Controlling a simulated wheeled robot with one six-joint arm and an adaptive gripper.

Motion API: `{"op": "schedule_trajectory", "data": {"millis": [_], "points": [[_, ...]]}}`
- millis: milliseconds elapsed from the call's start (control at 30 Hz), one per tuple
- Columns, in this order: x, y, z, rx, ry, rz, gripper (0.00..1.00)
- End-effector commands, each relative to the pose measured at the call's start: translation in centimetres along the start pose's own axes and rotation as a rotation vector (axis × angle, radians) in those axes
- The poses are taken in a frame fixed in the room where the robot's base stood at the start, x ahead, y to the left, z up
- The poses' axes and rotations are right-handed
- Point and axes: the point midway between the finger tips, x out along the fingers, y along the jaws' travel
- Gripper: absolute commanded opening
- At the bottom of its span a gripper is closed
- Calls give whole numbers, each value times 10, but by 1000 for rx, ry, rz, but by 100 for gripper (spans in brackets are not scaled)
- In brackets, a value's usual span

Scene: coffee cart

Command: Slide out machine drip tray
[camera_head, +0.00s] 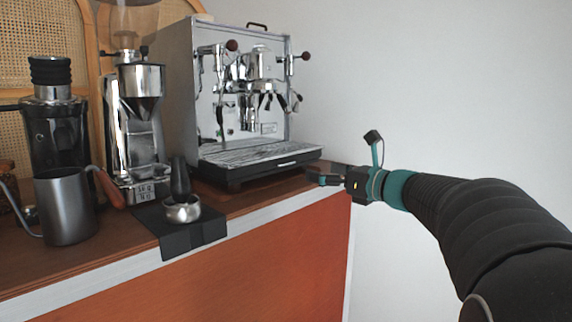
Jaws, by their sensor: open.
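The espresso machine (187,60) stands at the back right of the wooden counter, with a chrome front. Its drip tray (262,169) is a dark, low drawer with a ribbed metal top and a light strip on its front face. It sits at the machine's base, and I see no clear gap showing it pulled out. My gripper (318,179) is open and empty, just right of and in front of the drip tray's right front corner. Whether its fingertips touch the tray I cannot tell. My arm reaches in from the right.
A portafilter (182,209) rests on a black mat (178,242) at the counter edge. The space in front of the counter's right end is free.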

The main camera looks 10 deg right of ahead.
Motion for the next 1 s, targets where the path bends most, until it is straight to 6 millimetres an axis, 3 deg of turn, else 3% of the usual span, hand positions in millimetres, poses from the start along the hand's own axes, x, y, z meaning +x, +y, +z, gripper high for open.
{"op": "schedule_trajectory", "data": {"millis": [500, 700, 1000], "points": [[94, 2, 0, -1, 2, 3, 84], [112, 2, 0, -3, 2, 2, 84], [116, 2, 0, -3, 1, 2, 84]]}}
